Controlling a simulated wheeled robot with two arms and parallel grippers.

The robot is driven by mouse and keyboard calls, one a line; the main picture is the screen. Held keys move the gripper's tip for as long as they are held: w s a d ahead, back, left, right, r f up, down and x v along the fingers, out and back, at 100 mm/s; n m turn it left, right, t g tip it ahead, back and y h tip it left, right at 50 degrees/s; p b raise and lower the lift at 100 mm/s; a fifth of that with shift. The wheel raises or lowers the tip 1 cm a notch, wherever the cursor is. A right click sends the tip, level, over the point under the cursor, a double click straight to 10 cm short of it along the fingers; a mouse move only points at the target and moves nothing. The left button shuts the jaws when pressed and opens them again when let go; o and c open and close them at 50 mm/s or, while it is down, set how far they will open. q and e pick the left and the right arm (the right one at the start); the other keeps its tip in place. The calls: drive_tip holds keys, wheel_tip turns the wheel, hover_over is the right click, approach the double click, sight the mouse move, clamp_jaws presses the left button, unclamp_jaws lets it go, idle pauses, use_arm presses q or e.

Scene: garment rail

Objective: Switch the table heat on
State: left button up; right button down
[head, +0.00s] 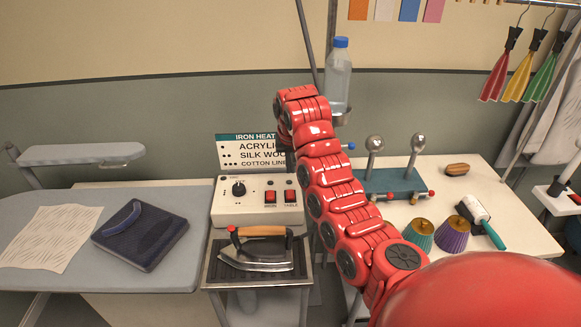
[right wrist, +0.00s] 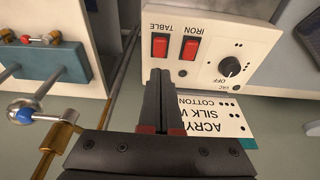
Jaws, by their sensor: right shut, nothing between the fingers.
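The white control box (head: 228,207) stands behind the iron, with a black knob (head: 238,188) and two red rocker switches. The TABLE switch (head: 290,196) is the right one, beside the IRON switch (head: 270,197). The right wrist view shows the box upside down, with the TABLE switch (right wrist: 160,46) left of the IRON switch (right wrist: 192,48). My right gripper (right wrist: 160,74) is shut and empty, its tips pointing at the panel close to the TABLE switch. I cannot tell whether they touch it. In the head view my right arm mostly hides this gripper. My left gripper is out of view.
An iron (head: 258,252) rests on a dark stand in front of the box. A label sign (head: 240,150) stands behind it. A water bottle (head: 338,75) is beyond my arm. A blue block with metal ball knobs (head: 390,182) is to the right.

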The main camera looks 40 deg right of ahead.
drive_tip(key=p, duration=0.4)
approach(290, 196)
drive_tip(key=x, duration=0.5)
drive_tip(key=shift+d+f, duration=0.1)
drive_tip(key=shift+f, duration=0.1)
drive_tip(key=shift+f+p, duration=0.3)
drive_tip(key=shift+f, duration=0.3)
